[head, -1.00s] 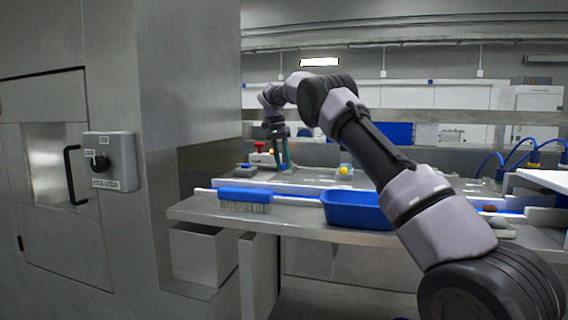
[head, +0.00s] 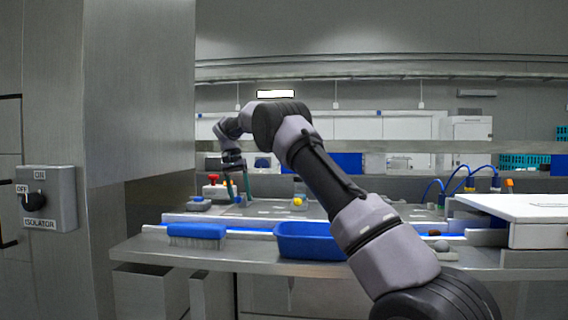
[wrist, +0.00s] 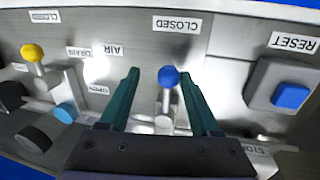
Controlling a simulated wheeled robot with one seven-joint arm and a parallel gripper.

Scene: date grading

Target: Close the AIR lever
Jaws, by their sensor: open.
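The AIR lever (wrist: 168,77) has a round blue knob on a pale stem. In the wrist view its knob sits between my gripper's fingers, with a visible gap on each side. My gripper (wrist: 160,98) is open, its two green fingers standing either side of the lever. The CLOSED label (wrist: 177,23) lies beyond the knob, and the AIR label (wrist: 113,50) to its left; lettering appears upside down. The OPEN label (wrist: 98,90) is left of the left finger. In the head view my gripper (head: 238,188) reaches down at the back of the bench, and the lever cannot be made out.
A yellow-knobbed lever (wrist: 33,53) by the DRAIN label stands at left. A blue RESET button (wrist: 289,95) is at right. In the head view, a red button (head: 213,177), blue brush (head: 197,231) and blue tray (head: 308,258) are on the bench, with an isolator switch (head: 48,198) at left.

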